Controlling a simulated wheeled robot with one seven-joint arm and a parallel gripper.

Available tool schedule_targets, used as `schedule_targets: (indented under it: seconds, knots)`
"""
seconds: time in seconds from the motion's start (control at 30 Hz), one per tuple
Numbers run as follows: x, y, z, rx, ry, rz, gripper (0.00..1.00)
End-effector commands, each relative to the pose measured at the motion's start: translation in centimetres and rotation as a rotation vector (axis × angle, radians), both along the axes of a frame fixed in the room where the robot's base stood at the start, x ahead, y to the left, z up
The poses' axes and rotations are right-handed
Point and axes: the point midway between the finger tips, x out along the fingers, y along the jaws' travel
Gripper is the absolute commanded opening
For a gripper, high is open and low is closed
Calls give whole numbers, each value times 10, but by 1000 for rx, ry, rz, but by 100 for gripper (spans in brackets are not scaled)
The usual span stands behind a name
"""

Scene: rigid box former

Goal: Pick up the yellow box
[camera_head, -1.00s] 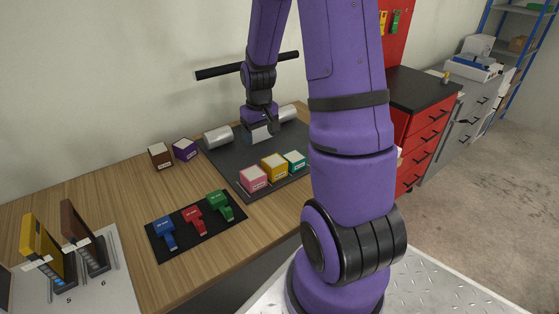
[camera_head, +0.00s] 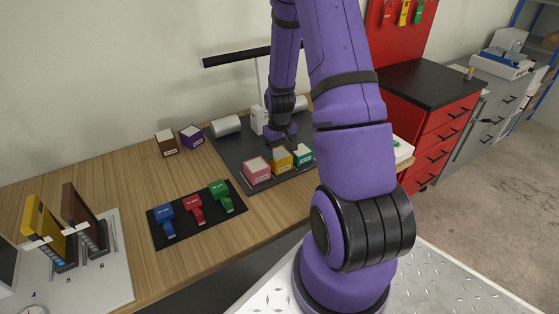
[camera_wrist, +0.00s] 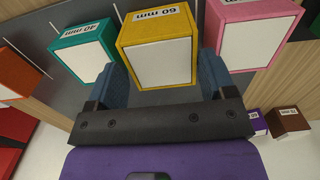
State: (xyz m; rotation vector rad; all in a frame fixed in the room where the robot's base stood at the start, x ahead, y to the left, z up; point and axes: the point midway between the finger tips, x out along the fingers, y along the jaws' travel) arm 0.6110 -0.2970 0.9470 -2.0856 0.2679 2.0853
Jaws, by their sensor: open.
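The yellow box (camera_head: 281,161) stands on the dark mat between a pink box (camera_head: 257,170) and a teal box (camera_head: 302,155). My gripper (camera_head: 286,145) is just above and behind the yellow box, partly covering it. In the wrist view the yellow box (camera_wrist: 158,48), marked "60 mm", shows a white face toward the camera. My gripper's blue fingers (camera_wrist: 165,82) are apart, one on each side of its near end. The teal box (camera_wrist: 84,50) and the pink box (camera_wrist: 259,33) flank it closely. Whether the fingers touch any box cannot be told.
A brown box (camera_head: 166,143) and a purple box (camera_head: 191,137) stand left on the wooden table. A black mat (camera_head: 166,238) with blue, red and green pieces lies in front.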

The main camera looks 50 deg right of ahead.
Motion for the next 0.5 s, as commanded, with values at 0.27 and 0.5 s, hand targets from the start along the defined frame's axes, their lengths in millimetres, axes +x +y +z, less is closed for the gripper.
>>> schedule_targets:
  seconds: [0.27, 0.5]
  knots:
    - [-1, 2, -35, 2, 3, 0, 77]
    - [0, 2, -48, 0, 0, 0, 77]
